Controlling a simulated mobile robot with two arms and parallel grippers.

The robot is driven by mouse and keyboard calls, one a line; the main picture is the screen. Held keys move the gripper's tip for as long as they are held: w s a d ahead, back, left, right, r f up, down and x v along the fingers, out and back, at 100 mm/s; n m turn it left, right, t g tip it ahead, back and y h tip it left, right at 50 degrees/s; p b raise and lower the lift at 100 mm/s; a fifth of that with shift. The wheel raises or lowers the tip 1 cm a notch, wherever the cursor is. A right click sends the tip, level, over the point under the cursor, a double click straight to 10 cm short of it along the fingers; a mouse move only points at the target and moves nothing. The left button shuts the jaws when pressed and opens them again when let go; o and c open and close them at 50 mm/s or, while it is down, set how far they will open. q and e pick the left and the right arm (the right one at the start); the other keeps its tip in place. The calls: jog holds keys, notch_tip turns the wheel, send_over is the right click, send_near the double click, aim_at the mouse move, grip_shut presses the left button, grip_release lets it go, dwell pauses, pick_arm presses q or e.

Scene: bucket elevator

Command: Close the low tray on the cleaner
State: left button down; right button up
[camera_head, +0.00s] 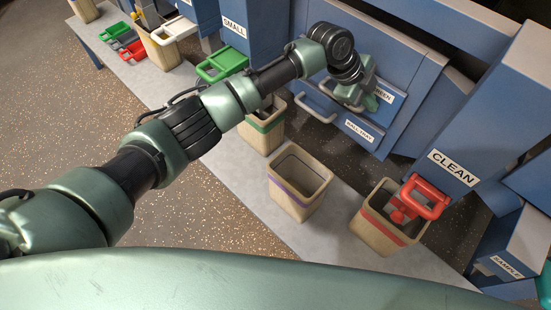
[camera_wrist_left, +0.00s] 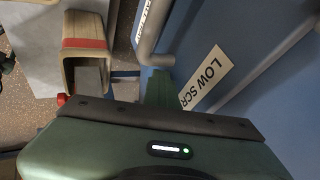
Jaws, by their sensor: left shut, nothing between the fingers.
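The blue cleaner (camera_head: 419,95) has stacked trays on its front in the head view. A tray with a label ending in "EEN" is partly covered by my left gripper (camera_head: 371,100); in the left wrist view its label reads "LOW SCR" (camera_wrist_left: 206,78). Below it is a tray front (camera_head: 350,131) with a small white label that is hard to read. A grey bar handle (camera_head: 315,107) sticks out at its left; a grey handle also shows in the left wrist view (camera_wrist_left: 152,45). My left gripper is shut and empty, close against the tray front. How far each tray stands out is unclear. My right gripper is not in view.
Open beige bins with purple (camera_head: 299,186), red (camera_head: 385,222) and green (camera_head: 262,128) bands stand on a grey platform (camera_head: 250,200) before the machine. A red handle (camera_head: 427,198) hangs over the red-banded bin below the "CLEAN" label. A green handle (camera_head: 222,64) is farther left.

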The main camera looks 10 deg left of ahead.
pick_arm(q)
jog(key=shift+d+r, duration=0.15)
jog(key=shift+r, duration=0.15)
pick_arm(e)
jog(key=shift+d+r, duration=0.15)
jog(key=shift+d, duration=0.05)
